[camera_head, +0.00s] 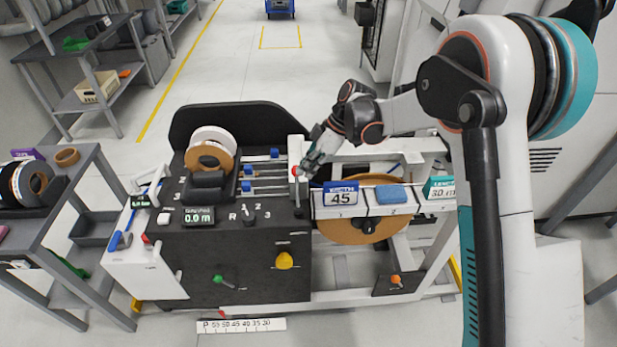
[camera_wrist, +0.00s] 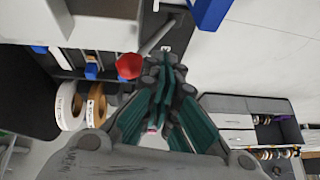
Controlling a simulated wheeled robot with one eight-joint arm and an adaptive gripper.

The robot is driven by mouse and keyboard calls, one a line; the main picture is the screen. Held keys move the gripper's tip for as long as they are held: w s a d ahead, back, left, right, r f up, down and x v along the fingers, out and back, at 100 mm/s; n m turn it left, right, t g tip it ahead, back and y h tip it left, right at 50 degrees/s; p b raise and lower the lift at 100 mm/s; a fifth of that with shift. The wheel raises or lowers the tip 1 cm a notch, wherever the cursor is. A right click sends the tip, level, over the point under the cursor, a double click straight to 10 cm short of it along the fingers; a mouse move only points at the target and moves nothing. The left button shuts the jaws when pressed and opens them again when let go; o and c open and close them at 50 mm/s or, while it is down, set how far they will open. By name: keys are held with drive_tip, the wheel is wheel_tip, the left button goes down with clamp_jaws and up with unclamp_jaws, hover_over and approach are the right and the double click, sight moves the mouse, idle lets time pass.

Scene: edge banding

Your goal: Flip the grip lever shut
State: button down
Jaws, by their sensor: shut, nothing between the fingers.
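A lever with a red ball knob (camera_head: 296,171) stands upright on the dark top of the edge banding machine (camera_head: 240,250). I take it for the grip lever. In the wrist view its red knob (camera_wrist: 129,66) sits just left of my fingertips, with a grey rod running up to the right. My gripper (camera_head: 306,168) is shut and empty, right beside the knob on its right. The closed fingers also show in the wrist view (camera_wrist: 166,75). I cannot tell whether they touch the knob.
Tape reels (camera_head: 210,150) and blue-tipped sliders (camera_head: 248,170) lie left of the lever. A blue "45" sign (camera_head: 341,197) and a blue block (camera_head: 393,194) stand right. Green (camera_head: 218,279), yellow (camera_head: 284,260) and orange (camera_head: 395,280) knobs are on the front. A shelf cart (camera_head: 60,200) is at far left.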

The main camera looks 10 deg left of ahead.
drive_tip(key=shift+w+a+f, duration=0.2)
drive_tip(key=shift+w, duration=0.5)
drive_tip(key=shift+w+a+f, duration=0.15)
drive_tip(key=shift+w+f, duration=0.05)
drive_tip(key=shift+w, duration=0.45)
drive_tip(key=shift+r, duration=0.1)
